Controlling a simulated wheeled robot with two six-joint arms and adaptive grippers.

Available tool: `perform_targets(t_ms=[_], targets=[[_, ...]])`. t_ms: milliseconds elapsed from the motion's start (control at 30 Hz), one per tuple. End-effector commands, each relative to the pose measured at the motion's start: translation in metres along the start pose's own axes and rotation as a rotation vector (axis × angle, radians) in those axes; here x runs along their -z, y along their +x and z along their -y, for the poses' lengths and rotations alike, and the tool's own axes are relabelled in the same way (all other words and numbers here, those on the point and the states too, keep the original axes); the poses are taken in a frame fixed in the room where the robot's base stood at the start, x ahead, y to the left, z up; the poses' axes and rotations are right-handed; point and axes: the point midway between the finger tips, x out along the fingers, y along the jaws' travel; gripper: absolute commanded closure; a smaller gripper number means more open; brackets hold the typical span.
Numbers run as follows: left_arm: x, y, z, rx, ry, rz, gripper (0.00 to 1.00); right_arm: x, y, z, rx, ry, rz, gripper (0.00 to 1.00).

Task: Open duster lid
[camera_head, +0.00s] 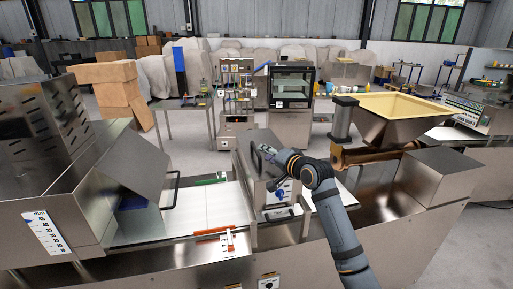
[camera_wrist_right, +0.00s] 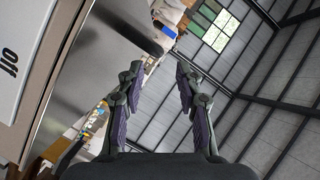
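A boxy steel unit (camera_head: 248,160) stands over the white conveyor belt in the middle of the head view. It may be the duster; its label is too small to read. My right gripper (camera_head: 266,152) is at the upper part of this unit, in front of its right side. Whether it touches the unit or a lid handle cannot be told. In the right wrist view the two fingers (camera_wrist_right: 158,90) are spread apart with nothing visible between them, beside a steel surface (camera_wrist_right: 95,65). My left gripper is not in view.
A steel machine with a tilted cover (camera_head: 125,165) and black handle (camera_head: 172,190) stands at the left. The white belt (camera_head: 205,208) runs between. A yellow hopper (camera_head: 390,112) is to the right. Cardboard boxes (camera_head: 118,88) stand behind.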

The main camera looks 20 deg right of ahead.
Motion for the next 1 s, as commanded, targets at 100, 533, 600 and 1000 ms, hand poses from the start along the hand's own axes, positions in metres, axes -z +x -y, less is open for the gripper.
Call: perform_targets(t_ms=[100,533,600,1000], targets=[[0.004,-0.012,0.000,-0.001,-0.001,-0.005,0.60,0.001,0.027,0.004,-0.001,0.004,0.003,0.64],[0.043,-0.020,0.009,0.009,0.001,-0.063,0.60,-0.001,0.067,0.000,-0.001,-0.002,0.001,0.64],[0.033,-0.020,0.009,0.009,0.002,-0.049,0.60,-0.001,0.067,0.000,-0.001,-0.002,0.001,0.64],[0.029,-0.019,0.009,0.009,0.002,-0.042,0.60,0.000,0.067,0.000,-0.001,-0.002,0.000,1.00]])
